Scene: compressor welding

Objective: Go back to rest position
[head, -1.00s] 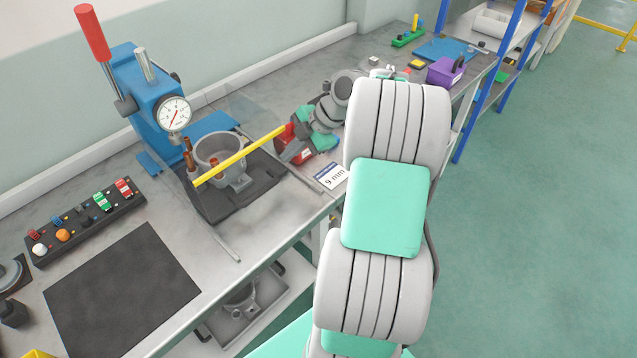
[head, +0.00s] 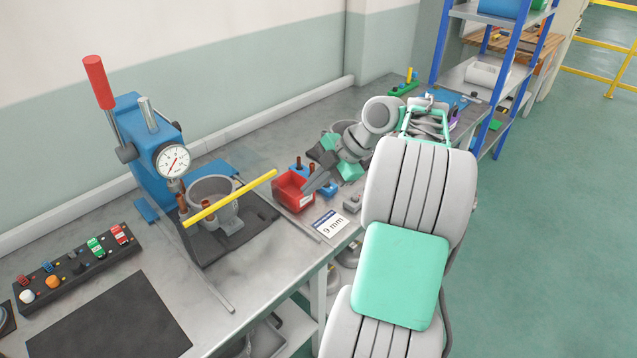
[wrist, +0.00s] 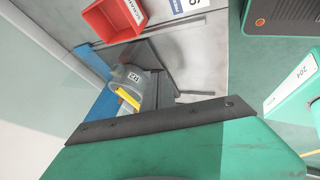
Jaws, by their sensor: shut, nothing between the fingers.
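In the wrist view, a dark bar of my own and a green part fill the lower area. The red bin also shows in the wrist view (wrist: 112,20), upper left.
A blue press (head: 147,140) with a red handle and dial stands left. Before it is a grey pot (head: 212,187) on a black fixture, crossed by a yellow bar (head: 235,197). Blue shelving (head: 437,40) stands behind right.

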